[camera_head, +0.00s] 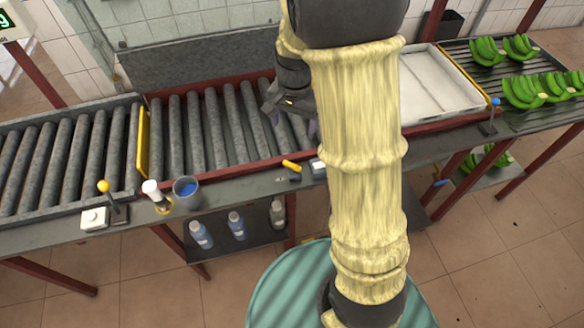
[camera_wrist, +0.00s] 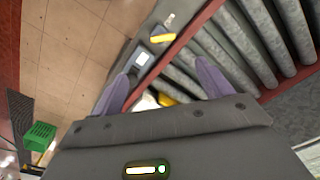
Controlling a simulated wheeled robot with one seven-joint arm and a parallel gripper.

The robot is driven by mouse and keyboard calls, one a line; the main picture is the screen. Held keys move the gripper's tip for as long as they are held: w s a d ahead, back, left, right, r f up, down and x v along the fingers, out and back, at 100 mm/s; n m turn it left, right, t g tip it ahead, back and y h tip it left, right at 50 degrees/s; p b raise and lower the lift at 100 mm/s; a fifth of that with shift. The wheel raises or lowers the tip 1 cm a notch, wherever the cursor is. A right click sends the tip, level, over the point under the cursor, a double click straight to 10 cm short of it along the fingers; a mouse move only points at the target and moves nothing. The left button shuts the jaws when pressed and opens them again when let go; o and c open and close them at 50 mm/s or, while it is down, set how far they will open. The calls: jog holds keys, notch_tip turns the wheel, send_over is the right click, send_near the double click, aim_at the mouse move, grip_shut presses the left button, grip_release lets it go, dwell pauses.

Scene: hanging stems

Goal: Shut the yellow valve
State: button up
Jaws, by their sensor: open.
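My gripper (camera_head: 292,120) is above the roller conveyor, partly hidden behind my arm in the head view. In the wrist view its two purple-grey fingers (camera_wrist: 162,74) are apart, with nothing held. A small yellow part (camera_wrist: 166,99) shows between the fingers near a pale piece, partly covered by my gripper body; it may be the yellow valve, but I cannot tell its full shape. Another yellow handle (camera_head: 291,166) lies on the grey front ledge beside a small box with a pale screen (camera_head: 318,168). That handle also shows in the wrist view (camera_wrist: 162,38).
A blue-ball lever (camera_head: 495,101) stands at right near the white tray (camera_head: 435,85). Bananas (camera_head: 523,92) lie far right.

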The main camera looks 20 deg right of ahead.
aim_at(292, 164)
jog(key=shift+w+f+m, duration=0.35)
jog(key=shift+w+m, duration=0.05)
jog(key=shift+w, duration=0.25)
jog(key=shift+f, duration=0.15)
notch_tip(292, 164, down, 17)
jog(key=shift+f+p, duration=0.1)
jog(key=shift+p, duration=0.75)
jog(key=c, duration=1)
